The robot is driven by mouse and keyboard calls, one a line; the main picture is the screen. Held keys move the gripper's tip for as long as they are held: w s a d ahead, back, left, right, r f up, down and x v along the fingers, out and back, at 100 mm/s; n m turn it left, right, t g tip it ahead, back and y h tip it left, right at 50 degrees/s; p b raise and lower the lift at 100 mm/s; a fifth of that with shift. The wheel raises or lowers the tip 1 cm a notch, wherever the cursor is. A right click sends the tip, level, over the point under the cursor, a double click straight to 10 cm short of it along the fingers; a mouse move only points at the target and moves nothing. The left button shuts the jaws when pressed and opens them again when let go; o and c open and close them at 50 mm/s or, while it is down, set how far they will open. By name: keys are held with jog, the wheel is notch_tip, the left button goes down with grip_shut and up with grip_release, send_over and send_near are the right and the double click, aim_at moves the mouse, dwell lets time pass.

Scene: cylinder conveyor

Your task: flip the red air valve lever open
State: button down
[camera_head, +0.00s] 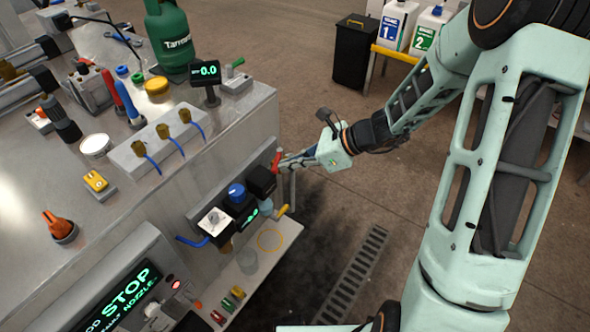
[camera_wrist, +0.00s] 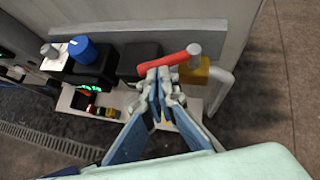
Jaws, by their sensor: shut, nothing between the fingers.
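The red valve lever (camera_wrist: 167,61) shows in the wrist view as a red bar lying across the picture, on a pivot beside a brass-coloured valve body (camera_wrist: 195,72). It also shows in the head view as a small red piece (camera_head: 276,161) at the right end of the bench's side. My gripper (camera_wrist: 160,72) is shut and empty. Its fingertips are right at the lever's lower edge in the wrist view; I cannot tell whether they touch it. In the head view my gripper (camera_head: 284,163) reaches the lever from the right.
A black box (camera_wrist: 138,60) and a blue knob (camera_head: 236,191) sit left of the lever. A pale pipe (camera_wrist: 219,90) runs down beside the valve. A shelf (camera_head: 285,232) juts out below. A green gas bottle (camera_head: 170,40) stands on the bench. The floor to the right is open.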

jog(key=shift+s+a, duration=0.2)
jog(key=shift+a+b, duration=0.35)
jog(key=shift+a, duration=0.55)
jog(key=shift+s+d, duration=0.1)
